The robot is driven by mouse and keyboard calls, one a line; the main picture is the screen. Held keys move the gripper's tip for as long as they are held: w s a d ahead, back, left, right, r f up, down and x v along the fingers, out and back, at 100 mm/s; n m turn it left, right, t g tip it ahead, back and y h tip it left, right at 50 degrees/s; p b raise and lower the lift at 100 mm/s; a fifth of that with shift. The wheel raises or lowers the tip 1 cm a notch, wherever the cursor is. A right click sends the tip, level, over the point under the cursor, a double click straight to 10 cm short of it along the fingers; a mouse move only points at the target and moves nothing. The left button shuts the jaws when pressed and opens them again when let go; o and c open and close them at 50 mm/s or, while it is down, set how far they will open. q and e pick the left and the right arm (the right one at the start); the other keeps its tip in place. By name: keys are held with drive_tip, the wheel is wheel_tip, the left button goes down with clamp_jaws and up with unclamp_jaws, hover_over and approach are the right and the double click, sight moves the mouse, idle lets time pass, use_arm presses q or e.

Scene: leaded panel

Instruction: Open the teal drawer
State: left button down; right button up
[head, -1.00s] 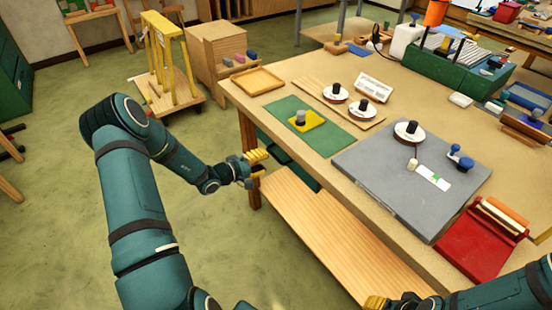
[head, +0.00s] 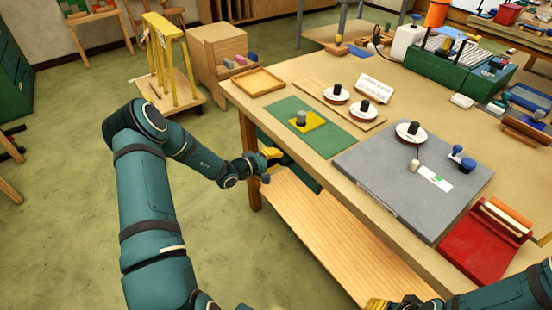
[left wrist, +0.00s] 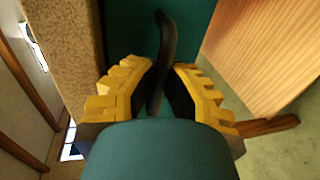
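The teal drawer (head: 307,180) hangs under the near left edge of the workbench, mostly hidden by the tabletop and my gripper. In the left wrist view its teal front (left wrist: 130,22) fills the upper middle, with a dark curved handle (left wrist: 165,45) standing out from it. My left gripper (head: 274,157) is at the drawer front. In the left wrist view its yellow fingers (left wrist: 165,68) lie on both sides of the handle, which fills the narrow gap at the tips. My right gripper (head: 378,303) shows only partly at the bottom edge.
The workbench top (head: 330,180) overhangs the drawer, with a green mat (head: 285,125) and a grey board (head: 385,175) on it. A wooden lower shelf (head: 320,235) lies below. A table leg (head: 250,165) is close to my left gripper.

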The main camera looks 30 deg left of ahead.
use_arm(q)
drive_tip(key=f+v, duration=0.2)
drive_tip(key=v, duration=0.7)
drive_tip(key=f+v, duration=0.2)
drive_tip(key=v, duration=0.8)
drive_tip(key=shift+s+a, duration=0.35)
drive_tip(key=shift+s, duration=0.2)
drive_tip(key=c, duration=1)
unclamp_jaws()
drive_tip(key=v, duration=1.2)
